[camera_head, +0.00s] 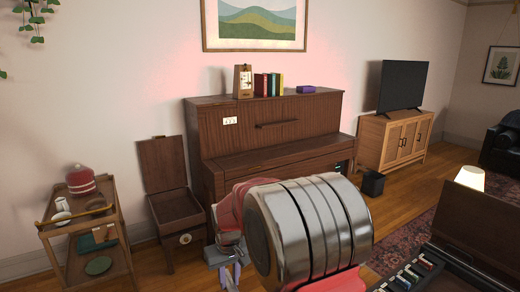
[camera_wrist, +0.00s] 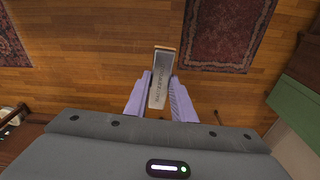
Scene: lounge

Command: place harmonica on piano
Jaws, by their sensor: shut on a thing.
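The harmonica (camera_wrist: 160,88), a silver-grey bar with an orange-brown end, is between the two purple fingers of my gripper (camera_wrist: 161,80) in the wrist view. The gripper is shut on it, and its far end sticks out beyond the fingertips. In the head view my gripper (camera_head: 229,276) is low in the middle, in front of the piano, partly behind my arm; I cannot make out the harmonica there. The brown upright piano (camera_head: 270,130) stands against the back wall. My arm hides its lower right part.
On the piano top are a wooden metronome (camera_head: 243,81), several books (camera_head: 268,85) and a purple box (camera_head: 306,89); its right end is bare. A open-lidded chest (camera_head: 172,206) and a cart (camera_head: 88,225) stand left. A black bin (camera_head: 373,183) stands right.

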